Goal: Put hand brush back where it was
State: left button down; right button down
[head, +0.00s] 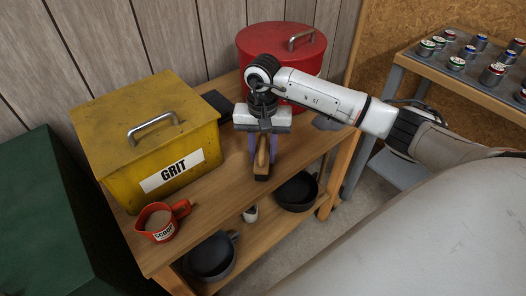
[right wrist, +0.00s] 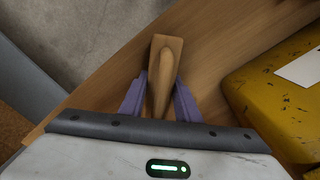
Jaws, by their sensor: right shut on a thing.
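The hand brush shows as a wooden handle (head: 262,160) in the head view, at the middle of the wooden bench top. Its handle also shows in the right wrist view (right wrist: 162,72), between the two purple fingers. My right gripper (head: 263,150) reaches down over the bench and is shut on the brush handle. My left gripper is not in view.
A yellow GRIT box (head: 150,140) stands left of the brush, with an orange scoop (head: 160,222) in front. A red lidded bin (head: 282,50) stands behind. Dark pans (head: 296,192) sit on the lower shelf. A rack of cans (head: 470,57) stands right.

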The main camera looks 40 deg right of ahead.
jog(key=shift+f, duration=0.15)
jog(key=c, duration=1.3)
grip_release()
jog(key=shift+c, duration=0.2)
jog(key=shift+r, duration=0.25)
notch_tip(320, 180, up, 12)
jog(key=shift+f+b, duration=0.1)
jog(key=shift+b, duration=0.2)
jog(key=shift+s, duration=0.15)
